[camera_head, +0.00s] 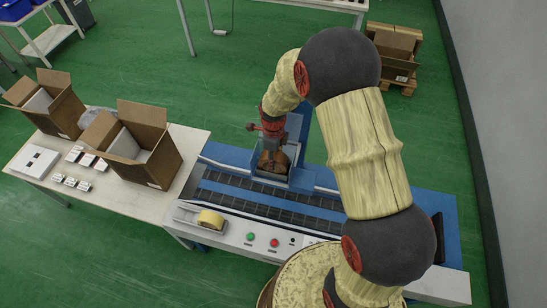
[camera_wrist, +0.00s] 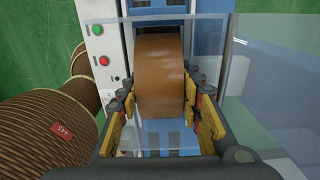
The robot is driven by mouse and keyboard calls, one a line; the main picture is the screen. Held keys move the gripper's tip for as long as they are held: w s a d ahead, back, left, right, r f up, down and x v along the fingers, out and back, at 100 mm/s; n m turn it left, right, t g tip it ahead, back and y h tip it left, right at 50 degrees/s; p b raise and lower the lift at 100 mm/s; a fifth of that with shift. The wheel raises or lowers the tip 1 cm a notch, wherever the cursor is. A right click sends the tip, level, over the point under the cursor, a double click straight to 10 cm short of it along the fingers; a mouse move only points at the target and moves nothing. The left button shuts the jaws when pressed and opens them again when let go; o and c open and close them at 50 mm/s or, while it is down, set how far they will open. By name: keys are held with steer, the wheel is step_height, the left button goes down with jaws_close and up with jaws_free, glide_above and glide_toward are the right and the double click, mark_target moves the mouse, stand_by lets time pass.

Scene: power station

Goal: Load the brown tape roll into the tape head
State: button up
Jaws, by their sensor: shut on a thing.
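The brown tape roll (camera_wrist: 160,75) sits between the yellow-padded fingers of my gripper (camera_wrist: 161,97), which is shut on its two sides. In the head view the roll (camera_head: 271,162) is within the blue upright frame of the tape head (camera_head: 297,130), above the machine's dark conveyor. Clear panels stand around it in the wrist view. My gripper (camera_head: 270,140) is at the upper part of the roll, and the wrist hides some of the frame. I cannot tell whether the roll rests on its mount.
A yellow tape roll (camera_head: 210,219) lies in a holder at the machine's front left, beside green and red buttons (camera_head: 262,240). Two open cardboard boxes (camera_head: 140,142) stand on the white table (camera_head: 110,195) at left. Green floor is free behind the machine.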

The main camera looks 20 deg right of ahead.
steer(key=o, duration=1.4)
steer(key=shift+w+r+p, duration=0.1)
steer(key=shift+r+p, duration=1.25)
steer(key=shift+r, duration=0.75)
step_height(320, 180, up, 10)
steer(key=p, duration=0.6)
steer(key=shift+f, duration=0.1)
